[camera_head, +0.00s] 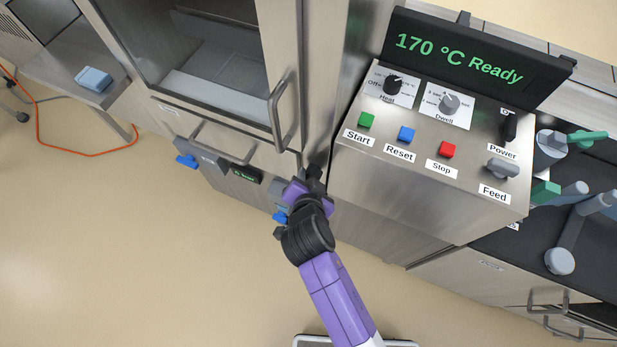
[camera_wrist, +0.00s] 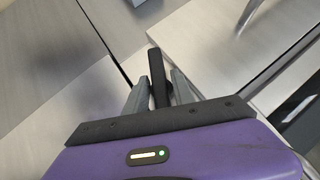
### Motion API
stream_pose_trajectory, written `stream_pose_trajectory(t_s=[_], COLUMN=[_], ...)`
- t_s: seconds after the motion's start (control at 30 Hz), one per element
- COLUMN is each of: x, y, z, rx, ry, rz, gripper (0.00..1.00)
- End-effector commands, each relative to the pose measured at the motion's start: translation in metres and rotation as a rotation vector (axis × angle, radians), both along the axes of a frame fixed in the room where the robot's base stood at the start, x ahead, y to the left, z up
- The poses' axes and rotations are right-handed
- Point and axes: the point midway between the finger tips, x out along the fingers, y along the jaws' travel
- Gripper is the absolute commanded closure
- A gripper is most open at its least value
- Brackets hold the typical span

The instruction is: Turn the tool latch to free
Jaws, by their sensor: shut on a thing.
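The tool latch appears as a black bar-like handle (camera_wrist: 156,66) between the fingers in the wrist view. My gripper (camera_wrist: 160,85) is shut on it, one grey finger on each side. In the head view my gripper (camera_head: 312,178) is at the front of the machine, just left of the control box. There my wrist hides most of the latch. No label for the latch's positions is readable.
The control box (camera_head: 390,193) stands to the right, with buttons, knobs and a display (camera_head: 478,55) reading "170 °C Ready". A door handle (camera_head: 283,115) rises above-left of my gripper. Blue parts (camera_head: 186,161) jut from the lower front. The floor in front is clear.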

Motion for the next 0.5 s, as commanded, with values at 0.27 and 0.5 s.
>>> stream_pose_trajectory(t_s=[0.27, 0.5], x=[0.0010, 0.0000], y=[0.0028, 0.0019], z=[0.0012, -0.0002], rx=[-0.224, -0.358], ry=[0.076, 0.129], rz=[0.008, 0.005], gripper=[1.00, 1.00])
